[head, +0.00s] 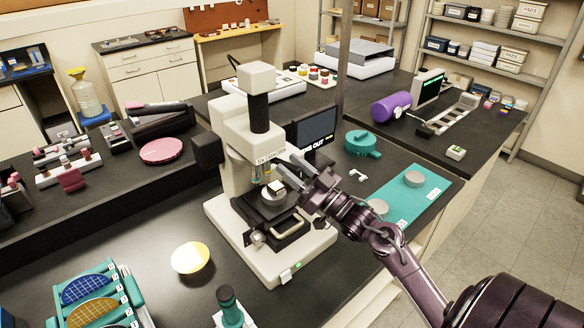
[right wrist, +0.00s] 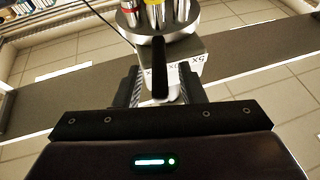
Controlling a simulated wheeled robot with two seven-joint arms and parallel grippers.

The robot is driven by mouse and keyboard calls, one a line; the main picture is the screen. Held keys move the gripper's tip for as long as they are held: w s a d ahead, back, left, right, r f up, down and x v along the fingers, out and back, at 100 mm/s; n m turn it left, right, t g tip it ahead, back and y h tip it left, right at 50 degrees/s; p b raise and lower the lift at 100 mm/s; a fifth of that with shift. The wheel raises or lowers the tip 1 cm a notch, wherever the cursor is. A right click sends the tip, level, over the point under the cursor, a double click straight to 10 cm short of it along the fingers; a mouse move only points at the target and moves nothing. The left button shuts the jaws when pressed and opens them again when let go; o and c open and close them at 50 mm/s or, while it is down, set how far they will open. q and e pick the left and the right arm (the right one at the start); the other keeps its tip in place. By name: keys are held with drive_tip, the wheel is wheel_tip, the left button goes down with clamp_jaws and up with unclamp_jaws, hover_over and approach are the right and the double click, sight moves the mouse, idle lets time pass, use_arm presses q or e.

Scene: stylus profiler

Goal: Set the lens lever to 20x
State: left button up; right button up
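The white profiler (head: 235,150) stands on the dark bench, with a label strip (head: 271,157) above its lenses. My right gripper (head: 287,170) reaches in from the right, close in front of this head. In the right wrist view its two dark fingers (right wrist: 160,88) are apart. The black lens lever (right wrist: 160,68) lies between them, with visible gaps on both sides. The labels (right wrist: 185,73) appear upside down behind it; "5X" is readable at the right. The lever covers part of the middle label, so its setting is unclear. My left gripper is out of view.
A round stage (head: 272,196) sits below the lenses. A small monitor (head: 314,132) stands behind the profiler. A teal mat (head: 426,190) with grey discs lies to the right. A yellow disc (head: 190,258) and a teal wafer rack (head: 132,290) are at front left.

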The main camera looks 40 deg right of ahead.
drive_tip(key=b+v, duration=0.2)
drive_tip(key=v, duration=0.4)
drive_tip(key=shift+s+d+f, duration=0.1)
drive_tip(key=shift+s+f, duration=0.15)
drive_tip(key=shift+s, duration=0.05)
drive_tip(key=shift+s+d+b, duration=0.1)
drive_tip(key=shift+s+b, duration=0.2)
